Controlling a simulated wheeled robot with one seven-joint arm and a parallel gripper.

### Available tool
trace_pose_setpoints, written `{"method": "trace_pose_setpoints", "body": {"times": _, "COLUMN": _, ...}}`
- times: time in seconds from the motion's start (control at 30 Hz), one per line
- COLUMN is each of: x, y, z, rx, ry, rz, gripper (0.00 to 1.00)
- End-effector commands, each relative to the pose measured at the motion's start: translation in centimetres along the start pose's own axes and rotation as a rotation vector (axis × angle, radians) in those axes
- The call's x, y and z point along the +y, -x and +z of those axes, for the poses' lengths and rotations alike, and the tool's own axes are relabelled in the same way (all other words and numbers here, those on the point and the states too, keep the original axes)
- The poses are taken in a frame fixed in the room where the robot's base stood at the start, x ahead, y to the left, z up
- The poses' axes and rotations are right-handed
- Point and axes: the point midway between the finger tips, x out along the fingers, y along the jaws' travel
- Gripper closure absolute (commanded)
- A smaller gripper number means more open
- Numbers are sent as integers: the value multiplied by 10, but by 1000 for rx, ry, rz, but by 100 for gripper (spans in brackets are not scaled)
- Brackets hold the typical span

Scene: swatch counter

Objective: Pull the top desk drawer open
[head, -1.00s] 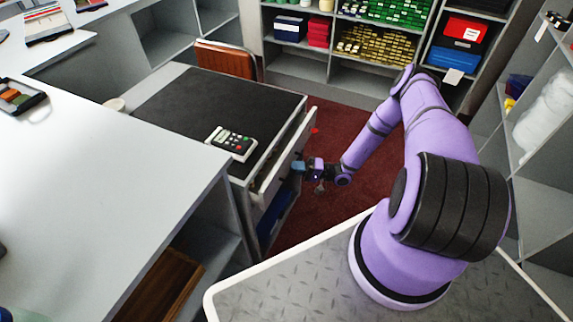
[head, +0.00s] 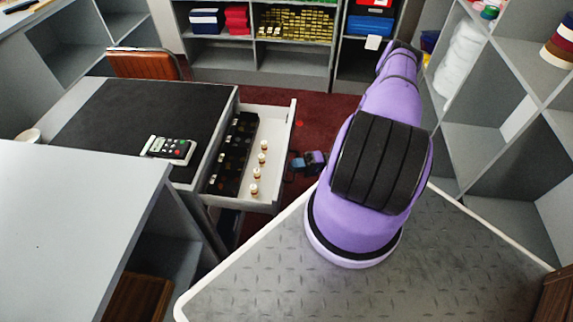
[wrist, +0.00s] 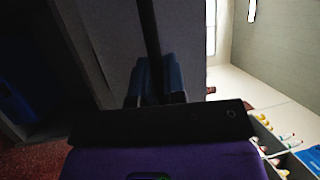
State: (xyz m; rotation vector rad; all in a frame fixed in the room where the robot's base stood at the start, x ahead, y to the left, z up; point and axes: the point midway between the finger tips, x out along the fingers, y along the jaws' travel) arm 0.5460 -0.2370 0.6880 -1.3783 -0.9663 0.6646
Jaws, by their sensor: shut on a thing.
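The top desk drawer (head: 283,150) stands well out from under the grey desk with the black top (head: 140,115), its inside in plain view. It holds a long black insert (head: 236,150) and a row of several small white-and-brown pieces (head: 259,173). My gripper (head: 296,163) is at the outer face of the drawer front, low and to the right of it. In the wrist view its blue fingers (wrist: 157,82) are closed on a dark handle bar (wrist: 148,35) in front of the grey drawer front (wrist: 95,45). The handle is hidden in the head view.
A calculator-like device (head: 168,149) lies on the desk's near edge. A white counter (head: 70,215) fills the lower left. A brown chair (head: 143,64) stands behind the desk. Shelves (head: 470,160) line the right side and back. Dark red floor (head: 325,105) is free beyond the drawer.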

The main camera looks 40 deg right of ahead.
Motion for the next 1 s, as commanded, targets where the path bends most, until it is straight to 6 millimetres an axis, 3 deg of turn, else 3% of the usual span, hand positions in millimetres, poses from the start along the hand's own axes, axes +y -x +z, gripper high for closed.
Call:
{"method": "trace_pose_setpoints", "body": {"times": 0.43, "x": 0, "y": 4, "z": 2, "rx": -2, "ry": -1, "rz": 2, "gripper": 100}}
{"method": "trace_pose_setpoints", "body": {"times": 0.47, "x": 0, "y": 4, "z": 2, "rx": -2, "ry": -1, "rz": 2, "gripper": 84}}
{"method": "trace_pose_setpoints", "body": {"times": 0.5, "x": 0, "y": 4, "z": 2, "rx": -1, "ry": -1, "rz": 2, "gripper": 75}}
{"method": "trace_pose_setpoints", "body": {"times": 0.57, "x": 0, "y": 4, "z": 2, "rx": -1, "ry": -1, "rz": 2, "gripper": 64}}
{"method": "trace_pose_setpoints", "body": {"times": 0.87, "x": 0, "y": 5, "z": 2, "rx": 0, "ry": 0, "rz": 1, "gripper": 64}}
{"method": "trace_pose_setpoints", "body": {"times": 1.0, "x": 0, "y": 18, "z": 1, "rx": 1, "ry": 1, "rz": 3, "gripper": 64}}
